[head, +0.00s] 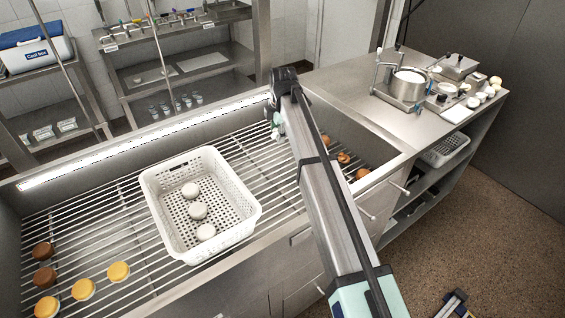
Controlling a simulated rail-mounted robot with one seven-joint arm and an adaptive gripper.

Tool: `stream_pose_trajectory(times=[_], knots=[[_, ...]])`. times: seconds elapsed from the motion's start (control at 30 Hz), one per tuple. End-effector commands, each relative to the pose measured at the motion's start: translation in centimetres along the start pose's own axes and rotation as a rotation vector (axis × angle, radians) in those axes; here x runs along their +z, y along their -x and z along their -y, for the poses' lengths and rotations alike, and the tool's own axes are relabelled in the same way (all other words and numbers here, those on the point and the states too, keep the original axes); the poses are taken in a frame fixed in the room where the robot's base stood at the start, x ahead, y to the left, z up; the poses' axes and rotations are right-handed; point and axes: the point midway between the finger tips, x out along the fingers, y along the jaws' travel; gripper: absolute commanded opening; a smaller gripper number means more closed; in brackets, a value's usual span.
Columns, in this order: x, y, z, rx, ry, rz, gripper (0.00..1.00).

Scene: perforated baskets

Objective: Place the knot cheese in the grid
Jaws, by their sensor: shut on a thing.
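My arm reaches across the barred metal grid (110,228), and its end is near the grid's back edge. Only part of my gripper (277,128) shows beside the arm, low over the bars. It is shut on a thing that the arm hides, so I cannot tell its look. Small brown-orange cheeses (343,157), at least one knot-like, lie on the grid right of the arm. Another brown-orange one (362,173) lies nearer the front. A white perforated basket (165,215) stands on the grid left of the arm, with three round white cheeses (197,211) in a row.
Brown cheeses (43,251) and yellow cheeses (118,271) lie at the grid's left front. The grid has a raised metal rim. Bare bars show between the basket and the yellow cheeses. A counter (390,125) with a pot (408,85) stands at the right.

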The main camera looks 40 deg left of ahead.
Motion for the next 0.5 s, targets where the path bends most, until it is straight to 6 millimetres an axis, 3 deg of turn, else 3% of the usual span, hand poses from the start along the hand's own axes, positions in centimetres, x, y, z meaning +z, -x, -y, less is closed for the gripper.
stream_pose_trajectory(times=[0.3, 0.5], knots=[[-0.1, -7.2, 1.6, -0.002, 0.002, -0.001, 0.19], [0.0, -9.5, 2.0, 0.0, 0.002, -0.001, 0.19]])
